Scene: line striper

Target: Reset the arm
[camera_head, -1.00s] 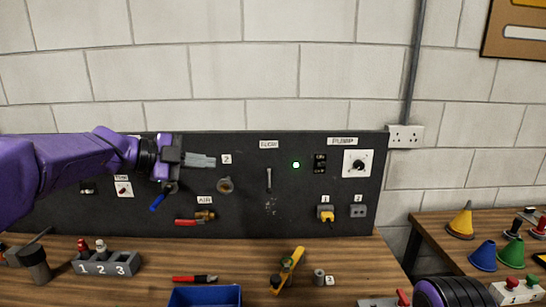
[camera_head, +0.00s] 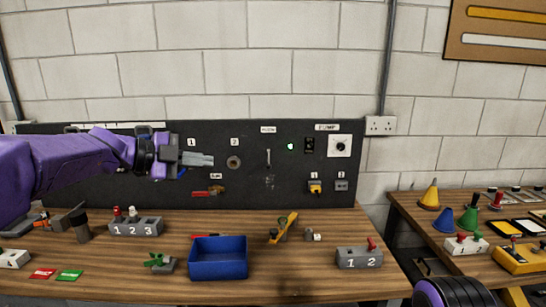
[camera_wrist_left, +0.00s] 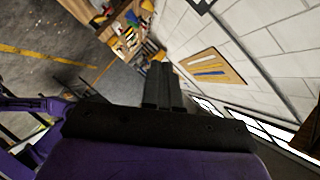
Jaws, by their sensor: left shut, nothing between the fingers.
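My left arm is purple and comes in from the left in the head view. Its gripper (camera_head: 198,159) is shut and empty, pointing right in front of the black panel (camera_head: 290,190). It hides part of the panel's left side. In the left wrist view the same gripper (camera_wrist_left: 163,85) shows its dark fingers together, with the room beyond them. My right gripper is not in view; only a dark, purple-ringed part of my body shows at the bottom right of the head view.
A blue bin (camera_head: 218,262), a block marked 1 2 3 (camera_head: 135,228), a yellow-handled tool (camera_head: 284,228) and a block marked 1 2 (camera_head: 358,259) stand on the wooden bench (camera_head: 300,272). A second table with coloured cones (camera_head: 430,195) is at the right.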

